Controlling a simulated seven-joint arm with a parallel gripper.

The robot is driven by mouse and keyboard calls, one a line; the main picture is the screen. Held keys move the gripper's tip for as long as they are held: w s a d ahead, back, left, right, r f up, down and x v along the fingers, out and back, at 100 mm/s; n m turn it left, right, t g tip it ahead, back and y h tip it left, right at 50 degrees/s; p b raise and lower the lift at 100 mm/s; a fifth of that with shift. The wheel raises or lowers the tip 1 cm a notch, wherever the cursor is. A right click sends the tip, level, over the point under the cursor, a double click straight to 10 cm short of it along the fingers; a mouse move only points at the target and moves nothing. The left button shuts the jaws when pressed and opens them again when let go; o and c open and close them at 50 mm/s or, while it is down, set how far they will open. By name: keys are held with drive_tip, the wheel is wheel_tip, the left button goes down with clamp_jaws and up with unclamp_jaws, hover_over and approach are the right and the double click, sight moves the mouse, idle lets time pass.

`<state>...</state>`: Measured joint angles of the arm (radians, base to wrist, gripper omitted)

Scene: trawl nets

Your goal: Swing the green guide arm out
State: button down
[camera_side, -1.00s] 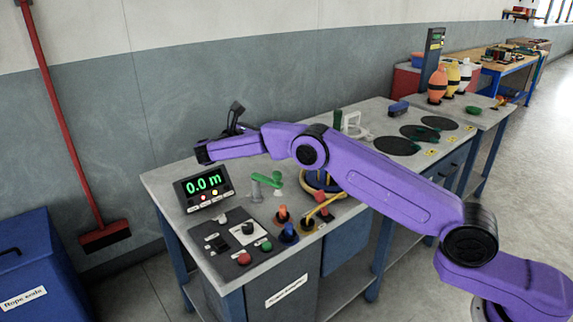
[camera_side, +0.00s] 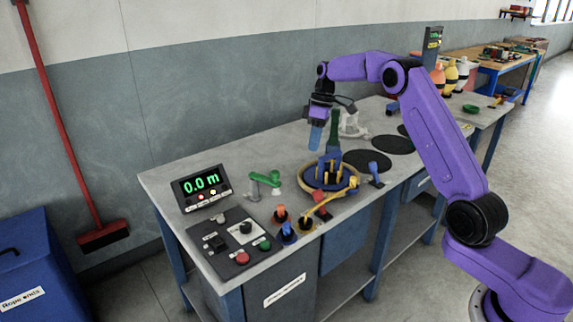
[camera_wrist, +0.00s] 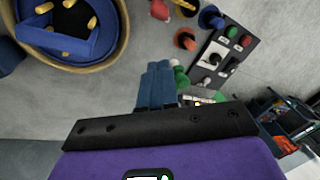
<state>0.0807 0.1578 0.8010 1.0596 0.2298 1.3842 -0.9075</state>
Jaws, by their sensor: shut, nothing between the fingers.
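The green guide arm (camera_side: 262,176) sits on a short grey post on the bench, right of the digital display. In the wrist view a green piece that looks like it (camera_wrist: 181,77) shows just beside my fingers, partly hidden by them. My gripper (camera_side: 315,136) points down above the bench, right of and farther back than the guide arm, near the round yellow-rimmed drum. In the wrist view my gripper's blue fingers (camera_wrist: 157,84) are together with nothing between them. It is apart from the guide arm.
The yellow-rimmed drum (camera_side: 308,187) with blue and yellow parts stands below my gripper. The display (camera_side: 200,187) reads 0.0 m. A button panel (camera_side: 232,243) and orange and blue knobs are at the front. Dark round pads (camera_side: 367,162) lie to the right.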

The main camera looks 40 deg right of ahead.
wheel_tip(320, 180, up, 6)
drive_tip(key=w+d+m+t+y, duration=0.2)
drive_tip(key=d+m+t+y, duration=0.1)
drive_tip(key=m+t, duration=0.1)
drive_tip(key=s+a+x, duration=0.1)
drive_tip(key=s+x, duration=0.1)
drive_tip(key=x, duration=1.4)
drive_tip(key=shift+a, duration=0.45)
drive_tip(key=shift+w, duration=0.1)
